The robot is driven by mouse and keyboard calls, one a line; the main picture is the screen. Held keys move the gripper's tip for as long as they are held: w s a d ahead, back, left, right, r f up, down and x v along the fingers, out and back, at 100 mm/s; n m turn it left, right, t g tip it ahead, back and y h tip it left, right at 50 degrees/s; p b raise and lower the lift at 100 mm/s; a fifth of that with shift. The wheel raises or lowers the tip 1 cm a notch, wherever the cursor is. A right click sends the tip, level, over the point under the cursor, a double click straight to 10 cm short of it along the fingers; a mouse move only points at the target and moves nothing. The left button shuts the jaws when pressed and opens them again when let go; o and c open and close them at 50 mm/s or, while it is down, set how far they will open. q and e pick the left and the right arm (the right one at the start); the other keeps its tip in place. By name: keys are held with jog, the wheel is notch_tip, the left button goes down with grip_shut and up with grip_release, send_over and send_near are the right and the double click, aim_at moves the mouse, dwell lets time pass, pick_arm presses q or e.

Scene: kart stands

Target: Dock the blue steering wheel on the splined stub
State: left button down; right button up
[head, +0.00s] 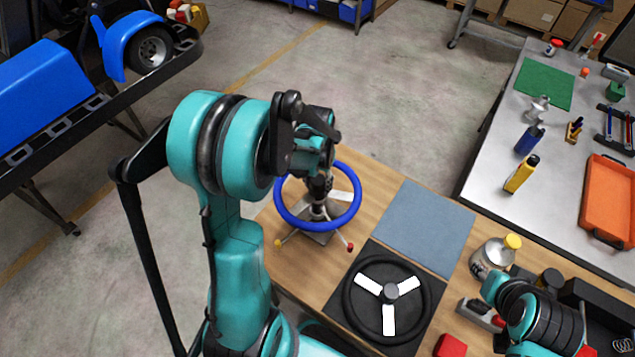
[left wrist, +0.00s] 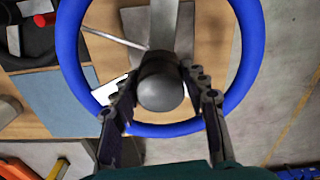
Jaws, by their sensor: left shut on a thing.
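The blue steering wheel (head: 356,206) is over the left part of the wooden bench, below my left wrist. My left gripper (head: 318,188) is shut on its hub. In the left wrist view, the blue rim (left wrist: 247,50) surrounds the fingers (left wrist: 162,90), which sit on both sides of the round dark grey hub (left wrist: 160,92). A grey metal stand (head: 318,238) with red-tipped and yellow-tipped rods shows below the wheel. The splined stub is hidden by the hub and gripper, so I cannot tell whether the hub touches it. My right arm shows at the lower right, but its fingers do not.
A black three-spoke wheel (head: 419,301) lies on a dark mat, beside a blue-grey mat (head: 425,228). A jar with a yellow lid (head: 492,256) and a red block (head: 450,346) stand near my right arm. A second table (head: 485,185) holds bottles and an orange tray (head: 607,200).

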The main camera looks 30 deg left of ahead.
aim_at(317, 180)
dwell(0.6)
pick_arm(q)
jog(key=shift+f+b, duration=0.65)
jog(key=shift+b, duration=0.15)
jog(key=c, duration=1.1)
grip_release()
jog(key=shift+r+p, duration=3.9)
jog(key=shift+r, duration=1.7)
